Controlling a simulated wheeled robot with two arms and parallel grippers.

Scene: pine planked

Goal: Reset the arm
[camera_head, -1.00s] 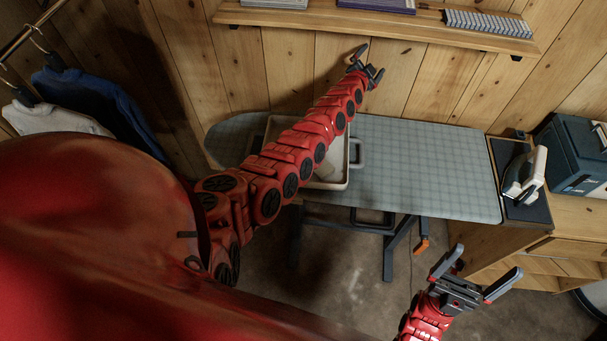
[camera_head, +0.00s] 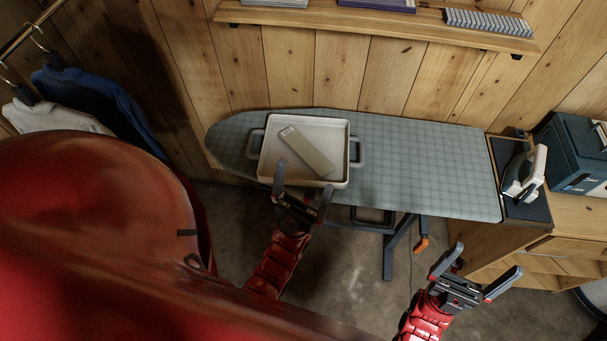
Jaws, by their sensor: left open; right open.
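My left gripper (camera_head: 303,184) is open and empty. It stands just in front of the tray on the ironing board, its fingers pointing up toward the tray's near edge. I cannot tell whether it touches the tray. My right gripper (camera_head: 474,266) is open and empty at the lower right, above the floor and in front of the wooden cabinet.
A white tray (camera_head: 340,152) with side handles sits on the checked ironing board (camera_head: 430,170), a flat beige object (camera_head: 306,151) inside it. An iron (camera_head: 526,175) stands at the board's right end. Clothes (camera_head: 95,100) hang at left. A shelf (camera_head: 400,22) runs above.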

